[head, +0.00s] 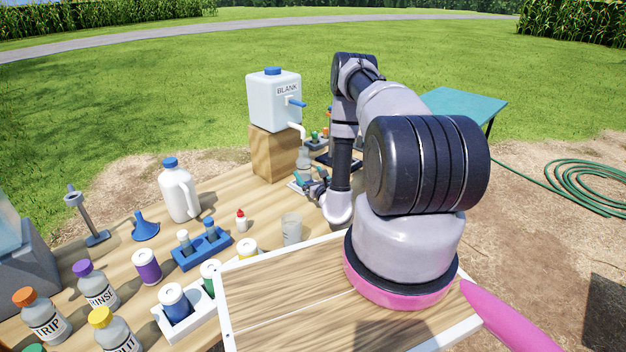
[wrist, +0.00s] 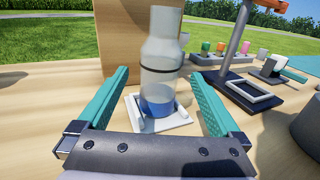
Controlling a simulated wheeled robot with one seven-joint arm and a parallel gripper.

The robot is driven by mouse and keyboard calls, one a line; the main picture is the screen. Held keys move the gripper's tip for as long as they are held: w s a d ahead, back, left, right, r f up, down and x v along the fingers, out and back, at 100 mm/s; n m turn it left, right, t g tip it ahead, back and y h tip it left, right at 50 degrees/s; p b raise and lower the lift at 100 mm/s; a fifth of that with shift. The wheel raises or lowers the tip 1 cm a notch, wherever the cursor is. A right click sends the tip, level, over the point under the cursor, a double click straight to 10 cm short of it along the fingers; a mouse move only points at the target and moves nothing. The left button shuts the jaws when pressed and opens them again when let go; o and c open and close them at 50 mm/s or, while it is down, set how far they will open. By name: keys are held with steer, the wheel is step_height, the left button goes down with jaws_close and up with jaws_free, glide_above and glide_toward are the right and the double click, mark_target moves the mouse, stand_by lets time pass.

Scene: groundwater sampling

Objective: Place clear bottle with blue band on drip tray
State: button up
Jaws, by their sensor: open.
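The clear bottle (wrist: 161,60) has a dark thin band around its upper body and a blue band at its base. It stands upright on the white drip tray (wrist: 178,127) in the wrist view. In the head view the bottle (head: 303,158) is under the spout of the white BLANK container, and the tray (head: 294,187) is partly hidden by my gripper. My gripper (wrist: 158,78) is open, with one teal finger on each side of the bottle and a visible gap at both. It also shows in the head view (head: 311,181).
The BLANK container (head: 270,98) sits on a wooden block (head: 270,150) close behind the bottle. A stand with an orange top (wrist: 240,45) and a rack of small vials (wrist: 220,55) are to the right. A clear cup (head: 291,229) and a blue rack (head: 202,250) stand nearer.

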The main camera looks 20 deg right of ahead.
steer(key=shift+s, duration=1.95)
steer(key=shift+s, duration=0.1)
